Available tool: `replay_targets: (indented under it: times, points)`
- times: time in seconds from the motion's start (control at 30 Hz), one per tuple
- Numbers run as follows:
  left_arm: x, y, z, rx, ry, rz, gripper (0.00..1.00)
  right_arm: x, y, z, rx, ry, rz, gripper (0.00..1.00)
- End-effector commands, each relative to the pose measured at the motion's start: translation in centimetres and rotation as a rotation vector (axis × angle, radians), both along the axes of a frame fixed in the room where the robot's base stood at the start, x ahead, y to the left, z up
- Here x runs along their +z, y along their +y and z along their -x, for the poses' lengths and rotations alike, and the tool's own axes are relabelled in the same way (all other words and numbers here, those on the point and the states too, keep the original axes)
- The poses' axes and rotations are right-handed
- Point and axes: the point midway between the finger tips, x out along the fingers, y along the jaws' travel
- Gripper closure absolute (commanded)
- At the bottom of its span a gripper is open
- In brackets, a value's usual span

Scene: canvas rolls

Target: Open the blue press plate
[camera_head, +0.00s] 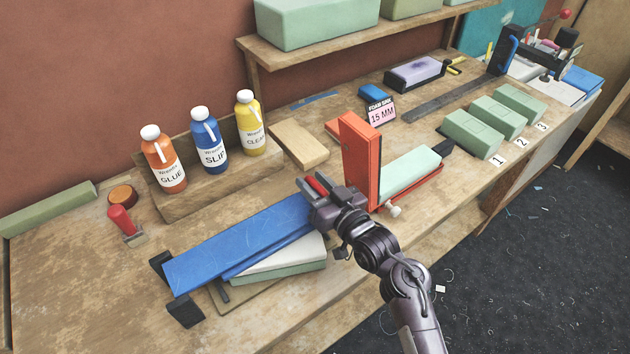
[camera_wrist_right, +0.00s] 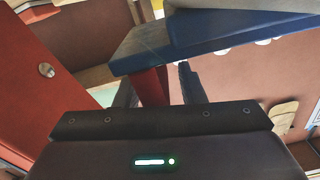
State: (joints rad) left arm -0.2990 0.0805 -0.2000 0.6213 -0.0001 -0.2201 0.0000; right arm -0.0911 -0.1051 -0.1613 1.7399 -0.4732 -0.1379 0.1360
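The blue press plate (camera_head: 235,247) is a long flat board over a white and green foam block (camera_head: 285,262) on the bench. Its far right end lies beside my right gripper (camera_head: 318,186). In the right wrist view the blue plate (camera_wrist_right: 215,38) crosses above the fingers. A red handle-like piece (camera_wrist_right: 152,88) stands between the two fingers of my right gripper (camera_wrist_right: 158,88), below the plate's end. A gap shows between the red piece and the right finger, so the gripper looks open around it. My left gripper is not in view.
A red upright frame (camera_head: 360,160) with a pale green block (camera_head: 410,168) stands close right of the gripper. Orange, blue and yellow bottles (camera_head: 208,143) stand behind the plate. A red-handled stamp (camera_head: 122,220) is at left. The bench front (camera_head: 290,318) is clear.

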Motion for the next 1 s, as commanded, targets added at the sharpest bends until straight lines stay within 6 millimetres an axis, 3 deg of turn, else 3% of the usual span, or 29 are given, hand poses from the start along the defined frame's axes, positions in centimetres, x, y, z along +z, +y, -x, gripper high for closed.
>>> replay_targets:
  times: [0.2,0.5,0.77,1.0]
  points:
    - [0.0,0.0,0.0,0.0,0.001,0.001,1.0,0.0,0.0,0.0,0.0,0.001,0.001,0.64]
    - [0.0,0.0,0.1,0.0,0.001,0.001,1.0,-0.1,0.0,0.0,0.0,0.001,0.001,1.0]
    - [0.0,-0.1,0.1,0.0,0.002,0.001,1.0,0.0,0.0,0.0,0.0,0.0,0.001,1.0]
    - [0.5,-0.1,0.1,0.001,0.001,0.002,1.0,1.5,-0.2,-1.0,0.0,-0.026,0.032,1.0]
